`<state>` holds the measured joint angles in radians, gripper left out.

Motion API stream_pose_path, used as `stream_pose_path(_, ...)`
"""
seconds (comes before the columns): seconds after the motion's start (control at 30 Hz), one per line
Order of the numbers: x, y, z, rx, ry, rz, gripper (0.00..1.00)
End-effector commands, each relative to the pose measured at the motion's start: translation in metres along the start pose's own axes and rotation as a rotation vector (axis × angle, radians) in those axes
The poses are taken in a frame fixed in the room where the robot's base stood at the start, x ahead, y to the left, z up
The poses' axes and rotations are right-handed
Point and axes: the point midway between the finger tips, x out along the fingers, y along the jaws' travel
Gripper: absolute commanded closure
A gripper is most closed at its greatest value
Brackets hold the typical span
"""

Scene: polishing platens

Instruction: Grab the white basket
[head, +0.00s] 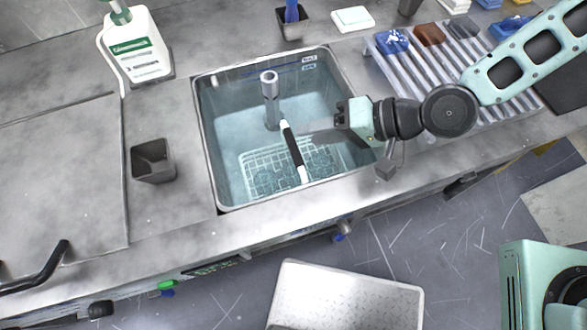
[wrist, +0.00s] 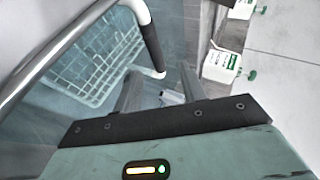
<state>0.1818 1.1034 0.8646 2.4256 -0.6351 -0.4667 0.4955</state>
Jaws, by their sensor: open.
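The white wire basket (head: 262,178) sits low in the water-filled sink (head: 207,150), toward its front. In the wrist view the basket (wrist: 92,62) is at upper left. A bar handle (head: 294,152), black with white ends, stands above the basket; it also shows in the wrist view (wrist: 150,38). In the wrist view my gripper (wrist: 158,80) is open, and the handle's lower end appears between the fingertips. I cannot tell whether they touch. The gripper holds nothing.
A grey faucet column (head: 270,98) rises in the sink behind the handle. The sink rim surrounds the basket. A ribbed rack (head: 410,82) with coloured blocks lies at right. A small dark cup (head: 152,160) and a white-green bottle (head: 137,48) stand at left.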

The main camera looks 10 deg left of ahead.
Motion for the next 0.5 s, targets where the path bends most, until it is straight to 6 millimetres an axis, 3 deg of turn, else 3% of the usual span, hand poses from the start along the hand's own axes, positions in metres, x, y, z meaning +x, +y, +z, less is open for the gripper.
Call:
stream_pose_path(0.27,0.018,0.000,0.000,0.000,-0.001,0.000,0.59)
stream_pose_path(0.5,0.052,0.002,0.000,-0.001,-0.002,0.000,0.59)
